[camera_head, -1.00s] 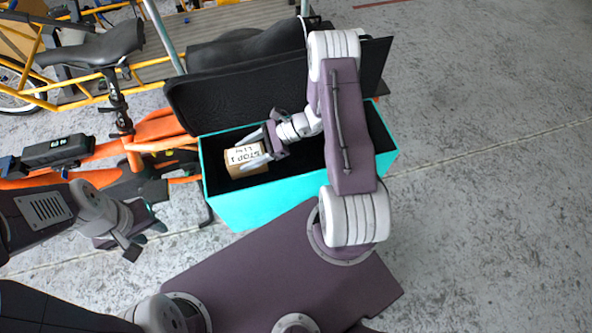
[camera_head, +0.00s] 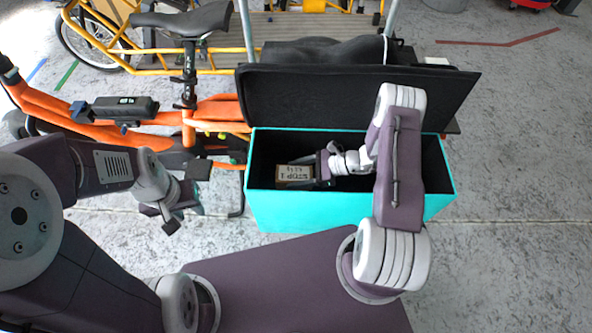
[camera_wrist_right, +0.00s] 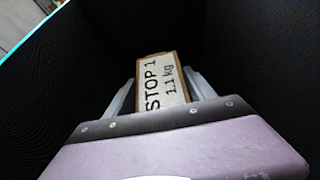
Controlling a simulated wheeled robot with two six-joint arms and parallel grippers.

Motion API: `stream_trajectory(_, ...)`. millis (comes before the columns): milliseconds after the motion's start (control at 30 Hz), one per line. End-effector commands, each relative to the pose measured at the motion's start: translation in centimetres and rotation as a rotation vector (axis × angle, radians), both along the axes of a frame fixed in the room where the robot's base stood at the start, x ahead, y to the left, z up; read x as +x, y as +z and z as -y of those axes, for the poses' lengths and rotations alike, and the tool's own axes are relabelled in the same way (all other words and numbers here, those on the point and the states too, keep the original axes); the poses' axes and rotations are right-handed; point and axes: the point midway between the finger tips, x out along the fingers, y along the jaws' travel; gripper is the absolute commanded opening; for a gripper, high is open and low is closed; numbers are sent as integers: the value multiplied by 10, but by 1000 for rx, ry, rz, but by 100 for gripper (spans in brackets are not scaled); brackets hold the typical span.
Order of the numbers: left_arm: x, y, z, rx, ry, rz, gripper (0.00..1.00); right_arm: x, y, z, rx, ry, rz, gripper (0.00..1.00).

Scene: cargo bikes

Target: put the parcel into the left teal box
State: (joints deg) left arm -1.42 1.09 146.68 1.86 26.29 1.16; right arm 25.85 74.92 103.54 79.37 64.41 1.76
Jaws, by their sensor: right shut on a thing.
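The parcel (camera_head: 294,175) is a small brown box with a white label reading "STOP 1 1.1 kg". It is inside the teal box (camera_head: 330,212), near its left end. The box has a black interior, and its black lid (camera_head: 350,95) stands open at the back. My right gripper (camera_head: 305,172) reaches down into the box and is shut on the parcel. In the right wrist view the parcel (camera_wrist_right: 162,82) sits between the two fingers, with dark walls around it. Whether it touches the box floor I cannot tell. My left gripper (camera_head: 178,215) is left of the box, empty, its fingers unclear.
An orange cargo bike (camera_head: 90,125) with a black saddle (camera_head: 185,20) stands left of and behind the box. A yellow-framed bike with a wooden deck (camera_head: 300,30) is further back. The grey floor at the right is clear.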

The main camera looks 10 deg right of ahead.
Motion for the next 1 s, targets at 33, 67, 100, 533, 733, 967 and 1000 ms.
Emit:
stream_trajectory(33,0,0,0,0,0,0,36,1,2,0,4,0,4,0)
stream_trajectory(67,0,1,0,0,0,0,36,1,2,0,3,-1,5,0)
stream_trajectory(100,0,1,0,0,0,0,36,1,3,0,3,-1,5,0)
stream_trajectory(533,0,-1,0,0,0,0,36,0,-2,0,1,0,2,85)
stream_trajectory(733,0,1,0,0,0,0,36,0,1,0,1,0,2,85)
stream_trajectory(967,0,12,0,0,0,0,36,-7,20,32,0,-6,4,85)
stream_trajectory(1000,0,14,0,0,0,0,36,-9,24,41,1,-6,4,85)
